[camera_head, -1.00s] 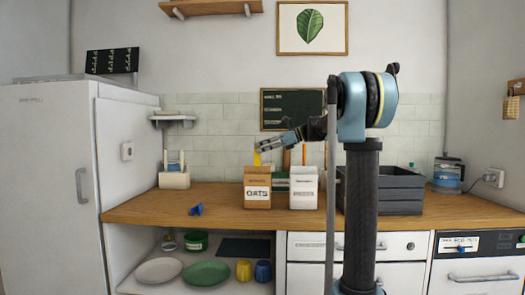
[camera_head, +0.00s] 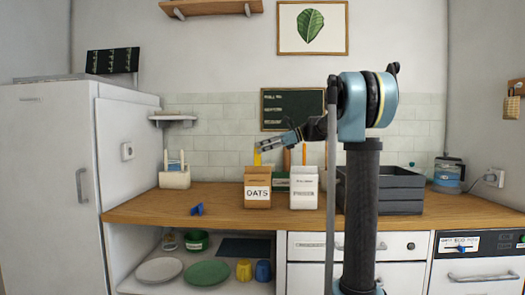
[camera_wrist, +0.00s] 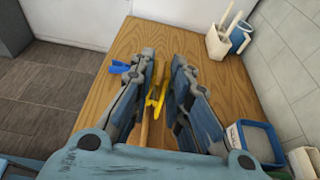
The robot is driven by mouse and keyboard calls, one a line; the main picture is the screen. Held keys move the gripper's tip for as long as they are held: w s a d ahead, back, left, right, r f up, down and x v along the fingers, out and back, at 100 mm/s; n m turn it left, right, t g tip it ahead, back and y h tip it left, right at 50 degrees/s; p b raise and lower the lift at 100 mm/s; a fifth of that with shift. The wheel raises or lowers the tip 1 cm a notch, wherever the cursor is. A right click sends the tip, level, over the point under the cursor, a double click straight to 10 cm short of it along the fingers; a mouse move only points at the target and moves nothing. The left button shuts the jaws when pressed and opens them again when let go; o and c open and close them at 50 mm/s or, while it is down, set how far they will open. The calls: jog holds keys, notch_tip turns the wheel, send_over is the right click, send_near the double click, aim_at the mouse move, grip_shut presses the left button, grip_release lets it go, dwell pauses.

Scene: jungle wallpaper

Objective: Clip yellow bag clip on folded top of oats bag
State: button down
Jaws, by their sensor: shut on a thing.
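The brown oats bag (camera_head: 257,188) stands upright on the wooden counter with its label facing the head camera. My gripper (camera_head: 264,146) is just above it and shut on the yellow bag clip (camera_head: 257,158). The clip hangs down right over the top of the bag; I cannot tell if it touches it. In the wrist view the clip (camera_wrist: 155,98) sits between the two fingers of my gripper (camera_wrist: 162,85). A thin tan strip below it may be the bag's top, mostly hidden by the fingers.
A white bag (camera_head: 304,188) stands close right of the oats. A blue clip (camera_head: 197,209) lies on the counter (camera_head: 150,208) at left. A utensil holder (camera_head: 174,180) stands behind it, and a dark crate (camera_head: 395,190) stands at right. The counter left of the oats is mostly clear.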

jog(key=shift+f, duration=1.1)
dwell(0.3)
jog(key=c, duration=1.9)
grip_release()
jog(key=o, duration=0.7)
jog(key=shift+c, duration=0.2)
jog(key=v, duration=1.2)
